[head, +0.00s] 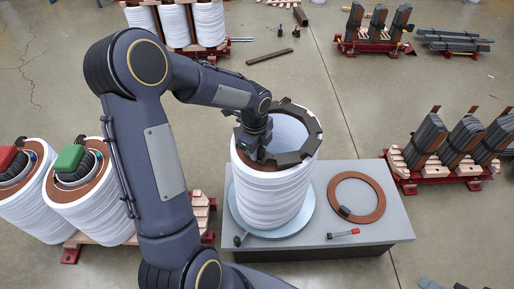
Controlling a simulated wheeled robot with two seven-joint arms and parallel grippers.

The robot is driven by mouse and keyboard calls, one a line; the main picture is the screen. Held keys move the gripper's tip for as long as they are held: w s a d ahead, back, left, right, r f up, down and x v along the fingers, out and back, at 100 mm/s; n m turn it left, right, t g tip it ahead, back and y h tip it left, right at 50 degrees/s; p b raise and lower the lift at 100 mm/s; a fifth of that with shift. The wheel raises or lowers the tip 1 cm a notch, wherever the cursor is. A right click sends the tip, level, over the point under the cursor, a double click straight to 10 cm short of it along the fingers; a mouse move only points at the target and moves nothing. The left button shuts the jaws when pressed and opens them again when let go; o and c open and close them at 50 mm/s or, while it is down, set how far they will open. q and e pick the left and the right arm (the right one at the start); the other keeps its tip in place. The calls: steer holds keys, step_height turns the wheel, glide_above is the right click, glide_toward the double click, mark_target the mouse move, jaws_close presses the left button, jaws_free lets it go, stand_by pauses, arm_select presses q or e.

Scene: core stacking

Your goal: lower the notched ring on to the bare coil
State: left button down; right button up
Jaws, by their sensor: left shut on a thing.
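The white wound coil (272,194) stands upright on a pale blue round plate (303,222) on the grey table. The dark grey notched ring (313,127) is at the top of the coil, roughly over its rim. I cannot tell whether it touches the coil or hangs just above it. My left gripper (256,152) is shut on the near left side of the notched ring; its fingertips are partly hidden by my wrist. My arm also hides the ring's left part. My right gripper is out of view.
Finished coils with red (9,157) and green (69,157) tops stand at left. Racks of dark cores (465,135) stand on the floor at right.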

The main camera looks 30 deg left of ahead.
arm_select(q)
steer(key=shift+f+b, duration=0.35)
steer(key=shift+f, duration=0.2)
steer(key=c, duration=1.1)
jaws_free()
steer(key=shift+r, duration=0.1)
steer(key=shift+s+r+p, duration=0.15)
steer(key=shift+r+p, duration=0.05)
steer(key=shift+r, duration=1.75)
steer(key=shift+s+r+p, duration=0.15)
steer(key=shift+r+p, duration=0.05)
steer(key=shift+r, duration=1.75)
steer(key=s+d+r+n+t+h+p, duration=0.1)
steer(key=s+d+r+n, duration=0.1)
steer(key=s+n, duration=0.4)
steer(key=s+d+r+n+t+h, duration=0.1)
steer(key=s+d+r+n+t, duration=0.1)
steer(key=s+n, duration=0.5)
steer(key=s+d+r+n+t+h+p, duration=0.1)
steer(key=s+d+r+n, duration=0.2)
steer(key=s+r+n, duration=0.2)
steer(key=shift+s+d+r+n+t+h+p, duration=0.1)
steer(key=shift+s+r+n+t+h+p, duration=0.1)
steer(key=shift+s+n, duration=0.55)
steer(key=shift+s+d+r+n+t+h+p, duration=0.15)
steer(key=shift+s+n, duration=0.3)
steer(key=shift+s, duration=0.55)
